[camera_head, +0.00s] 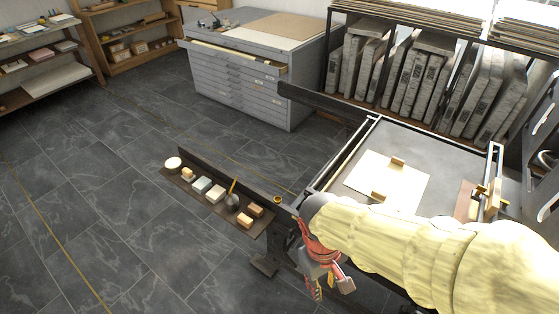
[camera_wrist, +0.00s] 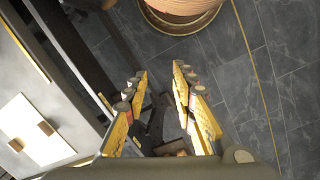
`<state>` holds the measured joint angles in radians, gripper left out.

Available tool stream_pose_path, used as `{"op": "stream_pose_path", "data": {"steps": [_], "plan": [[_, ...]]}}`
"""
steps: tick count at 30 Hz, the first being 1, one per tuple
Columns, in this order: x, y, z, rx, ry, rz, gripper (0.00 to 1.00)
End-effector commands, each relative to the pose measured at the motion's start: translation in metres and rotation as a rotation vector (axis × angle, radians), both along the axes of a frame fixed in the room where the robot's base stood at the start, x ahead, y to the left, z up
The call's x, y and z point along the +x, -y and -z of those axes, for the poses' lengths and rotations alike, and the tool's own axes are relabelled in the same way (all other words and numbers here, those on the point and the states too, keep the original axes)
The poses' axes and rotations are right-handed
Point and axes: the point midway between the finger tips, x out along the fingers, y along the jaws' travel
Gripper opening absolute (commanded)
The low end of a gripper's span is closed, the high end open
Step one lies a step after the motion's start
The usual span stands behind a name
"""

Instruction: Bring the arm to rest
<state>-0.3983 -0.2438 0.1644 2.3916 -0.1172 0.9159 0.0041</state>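My arm, in a pale yellow cover, reaches in from the right edge of the head view. My gripper (camera_head: 330,285) hangs at its end, low beside the near left corner of the press table (camera_head: 440,143). In the wrist view, my gripper (camera_wrist: 159,72) has its two yellow fingers spread apart. Nothing is held between the fingertips. In the head view the arm hides part of the press table's near side.
A white sheet (camera_head: 408,182) with two small wooden blocks lies on the press table. A narrow ledge (camera_head: 218,207) with several small items stands left of my gripper. A grey drawer cabinet (camera_head: 240,88) and a rack of stone slabs (camera_head: 433,75) stand behind. The left floor is clear.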

Motion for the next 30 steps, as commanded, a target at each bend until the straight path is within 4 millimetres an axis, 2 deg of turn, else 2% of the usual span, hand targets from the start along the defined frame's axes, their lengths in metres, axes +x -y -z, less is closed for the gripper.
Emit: {"op": "stream_pose_path", "data": {"steps": [1, 5, 9, 15, 18, 21, 30], "plan": [[0.002, 0.005, -0.018, 0.045, 0.056, 0.051, 0.26], [0.004, 0.016, -0.058, 0.137, 0.184, 0.168, 0.26], [0.003, 0.037, -0.102, 0.204, 0.328, 0.276, 0.26], [0.000, 0.069, -0.152, 0.229, 0.508, 0.379, 0.26], [-0.003, 0.081, -0.162, 0.226, 0.549, 0.417, 0.26], [-0.002, 0.085, -0.162, 0.221, 0.551, 0.435, 0.26], [-0.002, 0.086, -0.162, 0.220, 0.550, 0.436, 0.26]]}}
